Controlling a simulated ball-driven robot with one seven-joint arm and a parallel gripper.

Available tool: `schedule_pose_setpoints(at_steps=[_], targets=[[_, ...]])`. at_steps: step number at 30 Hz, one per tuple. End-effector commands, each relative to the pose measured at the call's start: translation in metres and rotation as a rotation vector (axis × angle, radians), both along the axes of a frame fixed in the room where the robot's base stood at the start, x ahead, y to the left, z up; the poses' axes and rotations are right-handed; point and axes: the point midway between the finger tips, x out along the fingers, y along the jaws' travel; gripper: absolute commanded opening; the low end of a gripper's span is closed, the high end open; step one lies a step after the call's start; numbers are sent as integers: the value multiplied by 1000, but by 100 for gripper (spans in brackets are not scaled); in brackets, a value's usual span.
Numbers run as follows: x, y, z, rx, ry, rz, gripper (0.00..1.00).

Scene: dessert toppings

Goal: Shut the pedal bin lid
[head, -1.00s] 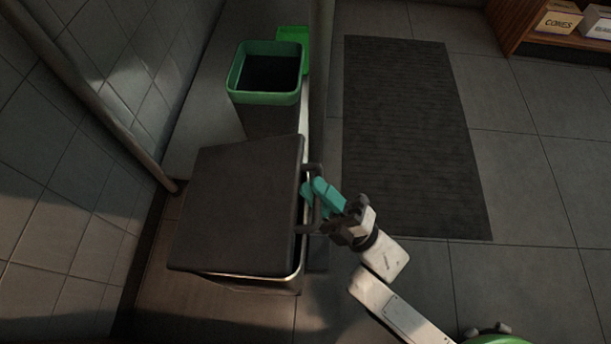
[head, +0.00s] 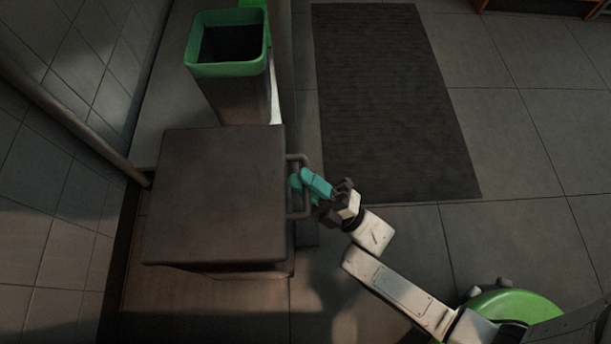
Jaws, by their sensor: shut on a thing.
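The pedal bin (head: 235,272) stands at the left of the head view, with its dark square lid (head: 213,195) lying over its top. The lid looks about level; from above I cannot tell whether it touches the rim all round. A bar handle (head: 299,158) sticks out from the lid's right edge. My gripper (head: 301,187) has its teal fingers shut on this handle, reaching in from the right. Part of the handle is hidden behind the fingers. A dark piece, perhaps the pedal (head: 306,235), shows low beside the bin.
A second bin with a green rim (head: 228,70) stands open just behind the pedal bin. A tiled wall (head: 50,110) and a pipe (head: 75,125) run along the left. A dark ribbed mat (head: 390,100) lies on the floor to the right, where the floor is clear.

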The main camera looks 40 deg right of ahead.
Motion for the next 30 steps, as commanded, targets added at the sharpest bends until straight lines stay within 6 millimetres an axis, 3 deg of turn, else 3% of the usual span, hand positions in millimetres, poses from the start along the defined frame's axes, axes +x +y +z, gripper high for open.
schedule_pose_setpoints(at_steps=[1, 6, 7, 9, 17, 30], targets=[[-2, 4, -10, -11, 25, 7, 0], [-2, 4, -10, -11, 27, 8, 0], [-2, 4, -10, -10, 27, 9, 24], [-2, 5, -10, -10, 27, 9, 27], [-11, 1, -17, -10, 30, 10, 27], [-67, -29, -57, -1, 10, 2, 27]])
